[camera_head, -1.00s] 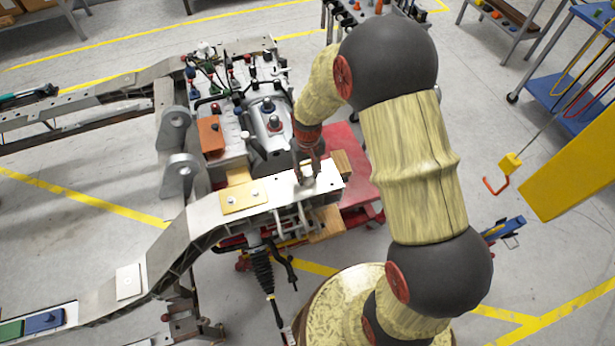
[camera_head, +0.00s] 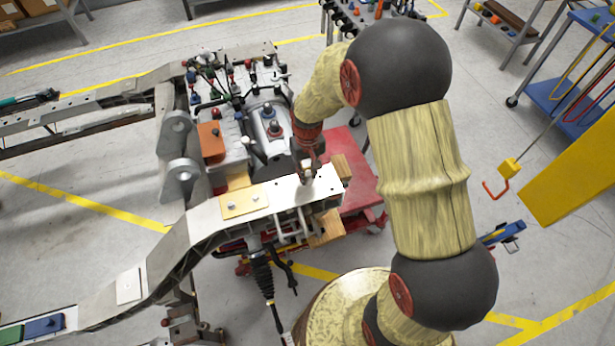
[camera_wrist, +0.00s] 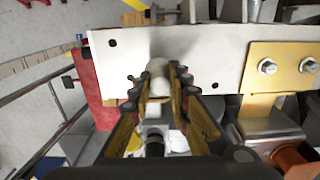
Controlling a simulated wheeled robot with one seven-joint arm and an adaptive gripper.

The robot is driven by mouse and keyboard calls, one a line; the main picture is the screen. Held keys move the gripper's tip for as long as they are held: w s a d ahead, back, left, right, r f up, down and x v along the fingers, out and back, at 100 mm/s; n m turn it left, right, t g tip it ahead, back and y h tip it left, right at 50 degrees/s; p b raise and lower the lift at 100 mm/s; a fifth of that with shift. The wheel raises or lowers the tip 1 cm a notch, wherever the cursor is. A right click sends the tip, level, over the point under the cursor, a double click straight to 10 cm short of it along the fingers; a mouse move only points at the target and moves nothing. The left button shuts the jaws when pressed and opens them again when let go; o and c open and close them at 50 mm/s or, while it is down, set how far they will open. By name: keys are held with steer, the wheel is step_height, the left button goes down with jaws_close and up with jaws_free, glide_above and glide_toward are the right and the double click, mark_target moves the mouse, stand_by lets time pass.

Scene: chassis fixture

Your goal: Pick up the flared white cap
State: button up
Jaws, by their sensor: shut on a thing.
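The flared white cap (camera_wrist: 158,76) is between the two fingers of my gripper (camera_wrist: 158,84) in the wrist view, and the fingers are shut on it. Its lower part is partly hidden by the fingers. In the head view my gripper (camera_head: 308,172) points down over the right end of the pale chassis rail, and the cap is mostly hidden there. The cap is at or just above the rail's top plate (camera_wrist: 215,45); I cannot tell the exact gap.
A tan plate (camera_head: 244,202) with two bolts lies on the rail left of my gripper. An engine block (camera_head: 225,130) with several fittings stands behind. A red cart (camera_head: 345,160) is below, with wooden blocks (camera_head: 326,228) beside the rail end. A yellow post (camera_head: 575,175) stands right.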

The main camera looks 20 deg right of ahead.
steer(key=s+r+p, duration=0.1)
steer(key=s+r, duration=0.9)
steer(key=s, duration=0.4)
steer(key=shift+a, duration=0.4)
